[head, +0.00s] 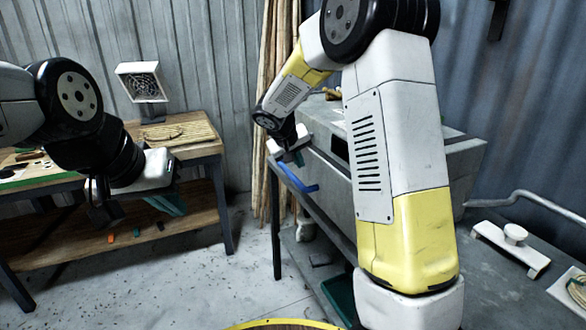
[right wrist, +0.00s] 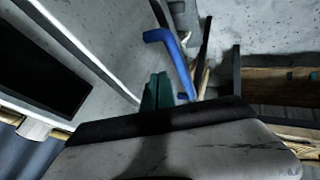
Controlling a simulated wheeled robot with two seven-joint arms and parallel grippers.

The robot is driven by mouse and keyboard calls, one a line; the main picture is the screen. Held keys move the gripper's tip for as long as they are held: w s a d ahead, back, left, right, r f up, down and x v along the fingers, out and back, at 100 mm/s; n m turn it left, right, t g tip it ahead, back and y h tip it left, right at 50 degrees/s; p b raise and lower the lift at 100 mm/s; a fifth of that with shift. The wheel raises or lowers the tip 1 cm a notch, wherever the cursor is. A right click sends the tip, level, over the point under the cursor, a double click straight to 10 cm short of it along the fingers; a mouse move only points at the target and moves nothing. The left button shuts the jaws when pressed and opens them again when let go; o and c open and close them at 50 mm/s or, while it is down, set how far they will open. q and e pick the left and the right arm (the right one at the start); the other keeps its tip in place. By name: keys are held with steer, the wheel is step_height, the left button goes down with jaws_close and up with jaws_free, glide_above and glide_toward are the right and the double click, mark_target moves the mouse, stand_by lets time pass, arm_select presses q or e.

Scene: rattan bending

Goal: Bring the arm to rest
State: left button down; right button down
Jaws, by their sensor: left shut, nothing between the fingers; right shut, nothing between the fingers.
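My left gripper (head: 170,203) is at the left, in front of the wooden workbench, with its teal fingers together and empty. My right gripper (head: 298,158) is near the middle of the head view, beside the long grey box (head: 415,150). Its teal fingers also show in the right wrist view (right wrist: 157,92), close together with nothing between them. A blue bent handle (head: 297,178) sits just below the right fingers in the head view. In the right wrist view the blue handle (right wrist: 172,50) lies beyond the fingertips, and I see no grip on it.
The wooden workbench (head: 195,150) carries a small fan-like unit (head: 142,82). Tall rattan poles (head: 270,130) lean on the wall behind my right forearm. A grey table with a white clamp-like fixture (head: 510,245) is at the right. The concrete floor (head: 215,285) between is mostly open.

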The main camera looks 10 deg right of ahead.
steer(key=s+d+r+m+g+y, duration=0.1)
steer(key=s+d+r, duration=0.1)
steer(key=s+r, duration=0.5)
steer(key=s+d+r+m+y, duration=0.1)
steer(key=s+d+r+y, duration=0.15)
steer(key=s, duration=0.85)
steer(key=s+a+t+y, duration=0.1)
steer(key=s+a+y, duration=0.1)
steer(key=s, duration=1.4)
steer(key=shift+s+a+r+y, duration=0.25)
steer(key=shift+s+r+y, duration=0.1)
steer(key=shift+r, duration=0.1)
